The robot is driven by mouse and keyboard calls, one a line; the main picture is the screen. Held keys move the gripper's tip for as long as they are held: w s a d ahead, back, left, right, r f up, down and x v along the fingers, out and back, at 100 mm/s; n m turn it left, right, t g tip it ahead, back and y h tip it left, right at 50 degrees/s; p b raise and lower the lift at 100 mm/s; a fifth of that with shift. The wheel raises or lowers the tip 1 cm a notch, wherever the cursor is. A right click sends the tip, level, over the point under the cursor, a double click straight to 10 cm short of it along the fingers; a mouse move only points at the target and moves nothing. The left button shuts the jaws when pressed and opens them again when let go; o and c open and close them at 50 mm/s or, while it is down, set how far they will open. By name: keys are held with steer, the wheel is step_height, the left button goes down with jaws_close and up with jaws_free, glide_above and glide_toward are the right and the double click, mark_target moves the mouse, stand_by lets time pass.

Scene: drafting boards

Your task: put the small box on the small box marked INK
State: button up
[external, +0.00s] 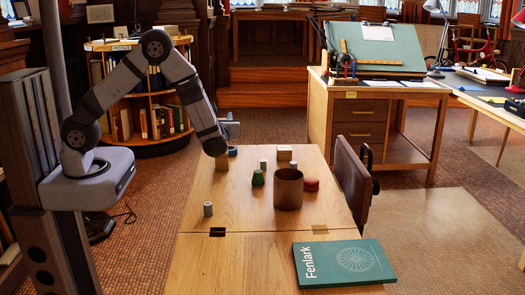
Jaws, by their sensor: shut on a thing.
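My gripper (220,153) points down over the far left part of the wooden table, largely hidden behind my wrist. It is shut on a small tan box (222,162) just below the wrist; whether the box touches the table I cannot tell. Another small pale box (284,152) stands at the far edge of the table, to the right of my gripper and apart from it. No INK lettering can be read on either box at this size.
A brown cup (288,188) stands mid-table, with a green piece (258,178) left of it and a red round thing (311,184) right. Small grey cylinders (208,209) and a dark blue thing (233,151) stand about. A green book (344,263) lies in front.

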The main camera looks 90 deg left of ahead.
steer(key=shift+f, duration=2.05)
steer(key=shift+f, duration=0.15)
steer(key=o, duration=1.1)
steer(key=d+b, duration=0.1)
steer(key=d, duration=1.1)
steer(key=shift+s, duration=0.1)
